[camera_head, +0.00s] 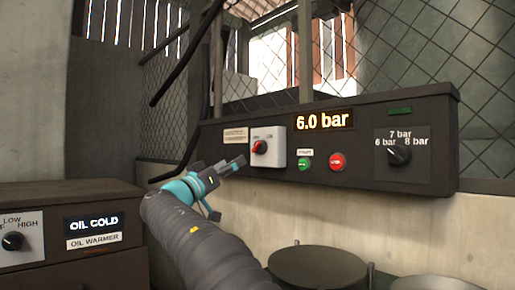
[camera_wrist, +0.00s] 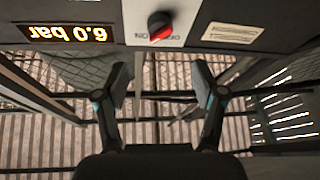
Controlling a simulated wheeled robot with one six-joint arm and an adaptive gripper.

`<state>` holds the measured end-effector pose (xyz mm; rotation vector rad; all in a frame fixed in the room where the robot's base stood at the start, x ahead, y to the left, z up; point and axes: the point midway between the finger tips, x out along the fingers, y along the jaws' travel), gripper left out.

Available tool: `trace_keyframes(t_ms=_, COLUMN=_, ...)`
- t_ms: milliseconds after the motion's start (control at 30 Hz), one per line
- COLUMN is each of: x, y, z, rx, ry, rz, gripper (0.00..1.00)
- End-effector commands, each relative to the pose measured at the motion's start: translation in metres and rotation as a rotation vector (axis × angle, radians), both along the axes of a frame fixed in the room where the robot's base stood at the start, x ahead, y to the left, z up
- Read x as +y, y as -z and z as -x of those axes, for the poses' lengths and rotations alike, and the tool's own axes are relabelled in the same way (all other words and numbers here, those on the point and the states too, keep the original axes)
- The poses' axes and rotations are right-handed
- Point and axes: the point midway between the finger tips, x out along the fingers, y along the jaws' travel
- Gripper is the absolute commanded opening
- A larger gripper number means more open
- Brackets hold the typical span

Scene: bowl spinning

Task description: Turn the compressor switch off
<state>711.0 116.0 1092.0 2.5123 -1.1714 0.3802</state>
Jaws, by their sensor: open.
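The compressor switch is taken to be the red rotary knob (camera_head: 260,147) on a light grey box (camera_head: 275,137) on the dark control panel. The knob also shows in the upside-down wrist view (camera_wrist: 160,27), with small lettering on both sides of it. Which setting it points to I cannot tell for sure. My gripper (camera_head: 238,162) is just left of and below the knob in the head view. In the wrist view my gripper (camera_wrist: 161,80) has its two fingers spread apart with nothing between them. The knob lies beyond the fingertips, near the top edge, apart from them.
The panel also holds a green button (camera_head: 304,164), a red button (camera_head: 337,161), a 6.0 bar display (camera_head: 324,120) and a pressure dial (camera_head: 398,155). An oil warmer box (camera_head: 70,200) stands at the left. Dark round lids (camera_head: 318,267) sit below the panel.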

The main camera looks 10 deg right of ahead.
Motion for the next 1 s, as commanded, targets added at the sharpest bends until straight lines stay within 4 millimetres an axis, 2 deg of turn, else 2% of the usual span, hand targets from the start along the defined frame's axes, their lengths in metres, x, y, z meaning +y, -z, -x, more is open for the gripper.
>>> trace_keyframes(t_ms=500, x=-0.065, y=-0.037, z=-0.058, rx=0.003, ry=0.003, rz=-0.001, gripper=0.69)
trace_keyframes(t_ms=733, x=-0.08, y=-0.044, z=-0.072, rx=0.003, ry=0.001, rz=0.0, gripper=0.69)
trace_keyframes(t_ms=1000, x=-0.082, y=-0.044, z=-0.074, rx=0.003, ry=0.0, rz=0.0, gripper=0.69)
